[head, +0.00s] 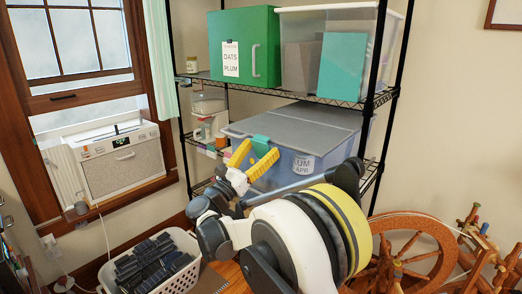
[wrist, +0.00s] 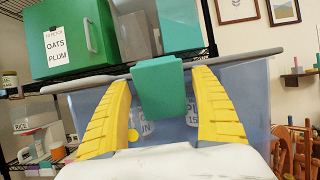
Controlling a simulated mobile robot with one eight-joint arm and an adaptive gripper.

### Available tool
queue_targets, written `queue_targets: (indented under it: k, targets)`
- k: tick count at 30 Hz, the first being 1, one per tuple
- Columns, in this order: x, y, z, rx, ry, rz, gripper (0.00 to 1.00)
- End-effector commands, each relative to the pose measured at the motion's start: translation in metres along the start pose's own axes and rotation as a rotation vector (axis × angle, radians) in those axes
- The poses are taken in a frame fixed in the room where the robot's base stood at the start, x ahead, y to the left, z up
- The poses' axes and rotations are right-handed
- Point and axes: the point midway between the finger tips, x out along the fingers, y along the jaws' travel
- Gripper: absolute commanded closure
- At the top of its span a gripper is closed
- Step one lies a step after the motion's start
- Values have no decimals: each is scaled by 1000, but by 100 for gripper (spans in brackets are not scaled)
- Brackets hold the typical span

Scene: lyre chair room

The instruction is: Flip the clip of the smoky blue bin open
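The smoky blue bin (head: 300,165) stands on the middle wire shelf, with a grey lid (head: 305,122) on top. Its teal clip (head: 260,144) sits at the front lid edge and hangs down over the bin's front in the wrist view (wrist: 160,90). I cannot tell whether it is latched. My gripper (head: 261,148) is at the bin's front with its yellow fingers apart. In the wrist view my gripper (wrist: 162,78) has one finger on each side of the clip, with visible gaps. The fingers partly cover the bin's front labels.
A green box (head: 262,50) and a clear bin (head: 365,18) holding a teal item stand on the shelf above. Small jars and containers (head: 208,125) are left of the bin. A white basket (head: 190,245) and a wooden spinning wheel (head: 410,225) stand below.

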Motion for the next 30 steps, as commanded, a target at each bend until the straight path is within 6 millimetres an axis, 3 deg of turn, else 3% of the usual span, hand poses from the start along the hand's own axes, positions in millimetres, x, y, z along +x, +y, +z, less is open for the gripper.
queue_targets:
  k: [9, 13, 24, 30]
  targets:
    - [-1, 0, 0, 0, 0, 0, 21]
    - [-12, 1, 0, 1, 0, 2, 21]
    - [-90, 1, 1, 1, 0, 3, 21]
    - [-116, 1, 0, 1, 0, 2, 21]
